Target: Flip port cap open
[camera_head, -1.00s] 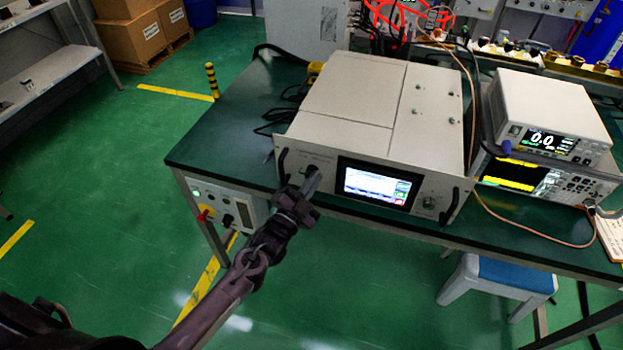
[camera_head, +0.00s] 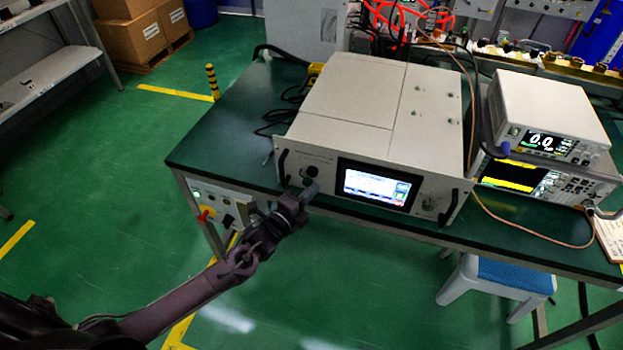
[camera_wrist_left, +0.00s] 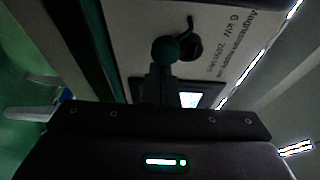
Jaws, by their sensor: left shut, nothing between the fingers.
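The generator (camera_head: 352,110) is a light grey box on the green table, with a lit screen on its front panel. A dark round port (camera_head: 311,171) sits on the panel's left part, beside the left handle. In the left wrist view the port (camera_wrist_left: 190,47) shows as a dark round shape with a small curved piece above it; I cannot tell clearly whether its cap is open. My left gripper (camera_head: 309,191) is shut and empty, just below and in front of the port. Its fingers (camera_wrist_left: 160,85) show dark in the left wrist view, and I cannot tell whether they touch anything. My right gripper is out of view.
A black handle (camera_head: 283,167) stands out at the panel's left end, close to my gripper. Below the tabletop hangs a control box (camera_head: 222,208) with a red knob. Stacked instruments (camera_head: 550,115) and a loose copper cable are at right. The floor in front is open.

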